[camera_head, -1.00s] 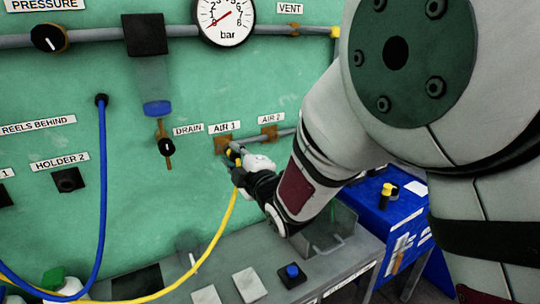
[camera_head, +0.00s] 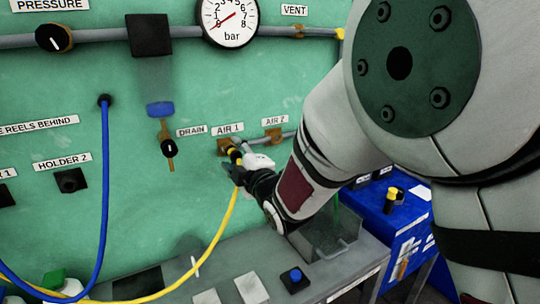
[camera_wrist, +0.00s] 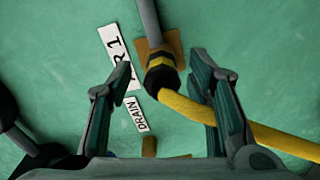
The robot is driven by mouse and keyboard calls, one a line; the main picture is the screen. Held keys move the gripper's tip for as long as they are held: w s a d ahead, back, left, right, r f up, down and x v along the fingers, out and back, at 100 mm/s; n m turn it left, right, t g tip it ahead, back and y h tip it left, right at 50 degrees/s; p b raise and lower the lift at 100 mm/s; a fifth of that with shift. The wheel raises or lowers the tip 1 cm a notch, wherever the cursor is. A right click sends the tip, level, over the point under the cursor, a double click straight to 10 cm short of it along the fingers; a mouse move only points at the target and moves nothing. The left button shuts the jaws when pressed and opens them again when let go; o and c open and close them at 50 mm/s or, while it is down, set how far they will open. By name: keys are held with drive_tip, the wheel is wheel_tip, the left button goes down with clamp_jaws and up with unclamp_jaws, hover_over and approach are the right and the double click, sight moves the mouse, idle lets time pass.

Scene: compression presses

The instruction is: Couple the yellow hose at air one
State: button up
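The yellow hose (camera_head: 222,228) rises from the lower left to the AIR 1 port (camera_head: 225,144), a brass fitting on the green panel. Its black end with a yellow band (camera_wrist: 160,70) meets the brass plate (camera_wrist: 146,47) in the wrist view. It looks seated there, though the joint itself is partly hidden. My gripper (camera_head: 242,168) is just in front of the port. In the wrist view, my gripper's fingers (camera_wrist: 163,84) are apart, one on each side of the hose end, with green panel showing in the gaps.
The AIR 2 port (camera_head: 273,134) is close on the right, and the drain valve (camera_head: 169,148) is on the left. A blue hose (camera_head: 104,180) hangs farther left. A grey ledge with a blue button (camera_head: 295,275) and a clear bin (camera_head: 328,240) lies below.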

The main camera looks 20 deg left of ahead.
drive_tip(key=v, duration=1.2)
drive_tip(key=d+r+m+g+h, duration=0.15)
drive_tip(key=d+m+h, duration=1.05)
drive_tip(key=d, duration=1.4)
drive_tip(key=s+d+m+g, duration=0.2)
drive_tip(key=s+d+m, duration=0.2)
drive_tip(key=s, duration=0.3)
drive_tip(key=s+d+m+g+h, duration=0.1)
drive_tip(key=s+d+m, duration=0.3)
drive_tip(key=s, duration=0.4)
drive_tip(key=s+d+m+g, duration=0.3)
drive_tip(key=s+d+m, duration=0.2)
drive_tip(key=s+d, duration=0.1)
drive_tip(key=shift+s+f+h+p, duration=0.25)
drive_tip(key=shift+s+h+p, duration=0.2)
drive_tip(key=shift+s, duration=0.45)
